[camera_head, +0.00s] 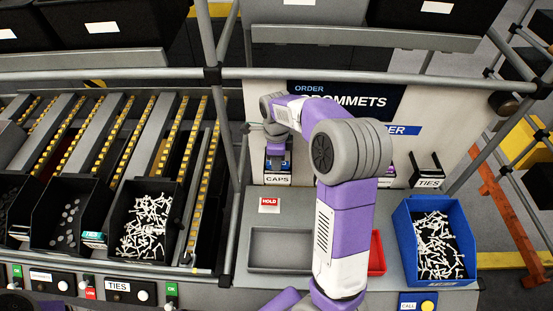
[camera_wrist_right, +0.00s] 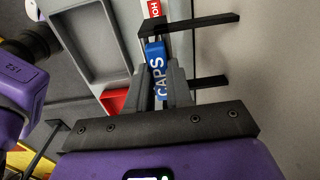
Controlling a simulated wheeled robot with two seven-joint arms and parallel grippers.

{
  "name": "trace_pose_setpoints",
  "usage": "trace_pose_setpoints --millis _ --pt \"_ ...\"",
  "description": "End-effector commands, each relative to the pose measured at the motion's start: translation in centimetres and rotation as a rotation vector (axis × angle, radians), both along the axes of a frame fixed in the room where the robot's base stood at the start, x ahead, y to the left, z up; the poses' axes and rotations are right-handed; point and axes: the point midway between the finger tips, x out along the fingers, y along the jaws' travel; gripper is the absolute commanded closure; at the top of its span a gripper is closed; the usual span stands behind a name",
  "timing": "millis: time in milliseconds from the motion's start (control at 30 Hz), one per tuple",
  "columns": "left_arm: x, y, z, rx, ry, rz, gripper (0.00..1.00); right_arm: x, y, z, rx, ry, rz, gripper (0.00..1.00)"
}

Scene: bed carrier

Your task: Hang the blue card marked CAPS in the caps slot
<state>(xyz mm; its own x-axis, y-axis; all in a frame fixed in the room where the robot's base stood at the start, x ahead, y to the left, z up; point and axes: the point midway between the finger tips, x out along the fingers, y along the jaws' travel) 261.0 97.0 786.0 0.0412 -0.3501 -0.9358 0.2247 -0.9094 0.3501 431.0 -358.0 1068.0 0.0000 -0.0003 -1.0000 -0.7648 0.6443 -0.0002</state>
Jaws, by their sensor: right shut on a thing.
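The blue card marked CAPS (camera_wrist_right: 157,72) is between the fingers of my right gripper (camera_wrist_right: 165,88) in the right wrist view, and the fingers are shut on it. Two dark prongs of the caps slot (camera_wrist_right: 205,22) reach in on either side of the card; I cannot tell whether the card rests on them. In the head view my right gripper (camera_head: 277,150) is at the slot, just above its white CAPS label (camera_head: 277,180), and mostly hides the card. My left gripper is not in view.
An empty TIES slot (camera_head: 427,172) is to the right on the same panel. A red HOLD sign (camera_head: 269,204), a grey tray (camera_head: 262,250), a red bin (camera_head: 377,255) and a blue bin of white pieces (camera_head: 412,225) are on the bench below. A metal post (camera_head: 238,195) stands left of the slot.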

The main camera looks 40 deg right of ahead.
Motion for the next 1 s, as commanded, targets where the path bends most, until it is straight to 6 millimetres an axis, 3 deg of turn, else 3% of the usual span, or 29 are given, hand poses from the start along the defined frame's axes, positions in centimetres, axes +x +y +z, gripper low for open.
trace_pose_setpoints --millis 33,67,233,567,1000 --pt "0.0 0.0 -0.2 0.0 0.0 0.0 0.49 0.0 0.0 -0.2 0.0 0.0 0.0 1.0" --pt "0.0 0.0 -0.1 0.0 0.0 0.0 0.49 0.0 0.0 -0.1 0.0 0.0 0.0 0.75" --pt "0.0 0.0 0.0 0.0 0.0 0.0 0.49 0.0 0.0 -0.1 0.0 0.0 0.0 0.5" --pt "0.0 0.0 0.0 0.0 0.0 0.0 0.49 0.0 0.0 0.3 0.0 -0.001 0.0 0.5" --pt "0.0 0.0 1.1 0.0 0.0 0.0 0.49 0.0 0.0 6.8 -0.001 -0.002 0.001 0.5"
